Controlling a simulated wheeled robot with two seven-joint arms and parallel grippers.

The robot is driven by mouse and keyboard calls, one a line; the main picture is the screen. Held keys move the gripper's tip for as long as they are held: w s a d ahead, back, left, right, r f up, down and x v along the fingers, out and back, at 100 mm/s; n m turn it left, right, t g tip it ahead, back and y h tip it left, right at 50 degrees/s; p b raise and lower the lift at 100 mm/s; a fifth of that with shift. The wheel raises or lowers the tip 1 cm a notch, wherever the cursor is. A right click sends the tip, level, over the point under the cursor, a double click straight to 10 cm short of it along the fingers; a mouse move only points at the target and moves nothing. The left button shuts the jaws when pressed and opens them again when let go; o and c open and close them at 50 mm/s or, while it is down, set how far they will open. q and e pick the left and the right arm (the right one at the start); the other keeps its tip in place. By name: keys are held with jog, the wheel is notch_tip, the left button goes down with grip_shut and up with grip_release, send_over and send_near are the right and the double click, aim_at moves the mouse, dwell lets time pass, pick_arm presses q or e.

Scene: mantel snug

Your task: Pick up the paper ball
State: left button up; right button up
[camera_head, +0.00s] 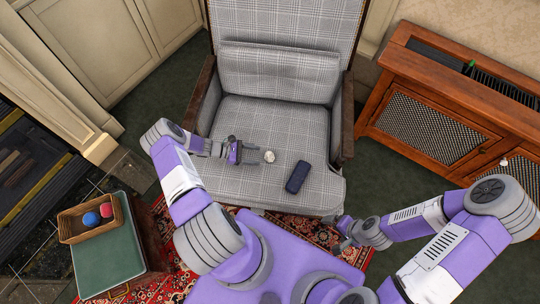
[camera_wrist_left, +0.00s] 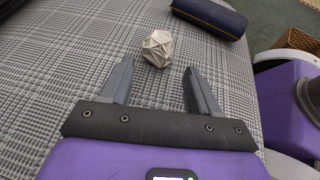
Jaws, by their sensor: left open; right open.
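The paper ball (camera_head: 270,156) is a small crumpled white ball on the plaid seat of the armchair (camera_head: 235,180). In the left wrist view, the paper ball (camera_wrist_left: 158,48) lies just beyond my fingertips, roughly midway between them. My left gripper (camera_head: 262,155) is open and empty, low over the seat, with its fingers pointing at the ball. It also shows in the left wrist view (camera_wrist_left: 160,75).
A dark blue case (camera_head: 297,177) lies on the seat right of the ball. Wooden armrests (camera_head: 342,120) flank the seat. A wicker basket (camera_head: 66,229) with a blue and a red ball stands on a green-topped stool (camera_head: 110,262) at lower left. A wooden cabinet (camera_head: 440,110) stands right.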

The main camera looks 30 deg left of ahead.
aim_at(270, 156)
pick_arm(q)
jog(key=b+x, duration=0.1)
jog(key=x, duration=0.4)
jog(key=shift+w, duration=0.2)
jog(key=c, duration=0.8)
jog(key=shift+c, duration=0.2)
